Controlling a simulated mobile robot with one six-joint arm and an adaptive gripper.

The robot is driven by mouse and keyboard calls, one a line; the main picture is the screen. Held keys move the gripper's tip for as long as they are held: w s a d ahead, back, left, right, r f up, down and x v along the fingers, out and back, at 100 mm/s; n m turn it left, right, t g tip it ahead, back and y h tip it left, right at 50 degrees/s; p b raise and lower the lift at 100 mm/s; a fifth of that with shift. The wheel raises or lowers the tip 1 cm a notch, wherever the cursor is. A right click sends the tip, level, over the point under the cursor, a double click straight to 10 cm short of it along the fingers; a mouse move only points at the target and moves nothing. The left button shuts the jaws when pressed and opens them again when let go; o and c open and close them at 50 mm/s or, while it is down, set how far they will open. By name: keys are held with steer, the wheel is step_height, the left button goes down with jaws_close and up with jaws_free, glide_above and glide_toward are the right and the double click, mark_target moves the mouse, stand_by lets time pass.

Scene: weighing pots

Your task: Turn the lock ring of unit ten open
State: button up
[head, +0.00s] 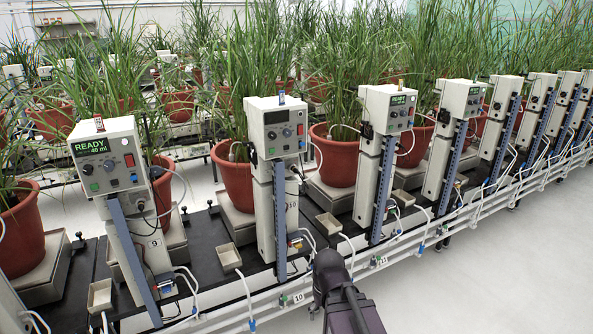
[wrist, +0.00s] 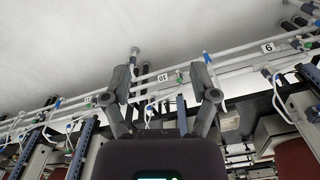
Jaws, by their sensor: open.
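Unit ten (head: 275,135) is a white box on a post marked 10, with a dark display. Its 10 plate (head: 298,298) sits on the white front rail, with a small green and grey fitting (head: 283,299) beside it. In the wrist view the 10 plate (wrist: 166,78) and a green-tipped fitting (wrist: 180,77) show between the fingers. My gripper (wrist: 167,68) is open and empty, its fingers spread to either side of this part of the rail. I cannot make out the lock ring for certain. In the head view my arm hides the gripper's fingers.
Unit nine (head: 105,155) stands left and unit eleven (head: 388,110) right, both with green lit displays. White pipes and thin hoses run along the white rail (head: 395,252). Potted plants (head: 235,175) stand behind the units. The pale floor (head: 500,270) in front is clear.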

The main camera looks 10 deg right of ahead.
steer(key=w+a+r+t+y, duration=0.25)
steer(key=w+a, duration=0.25)
steer(key=w, duration=0.3)
steer(key=m+t+y+p, duration=0.3)
steer(key=m+t, duration=1.2)
glide_toward(297, 171)
steer(key=s, duration=0.1)
steer(key=shift+s+d+r+g, duration=0.15)
steer(key=shift+s+d+g, duration=0.1)
steer(key=shift+d, duration=0.05)
steer(key=shift+w, duration=0.1)
steer(key=shift+x, duration=6.8)
jaws_close()
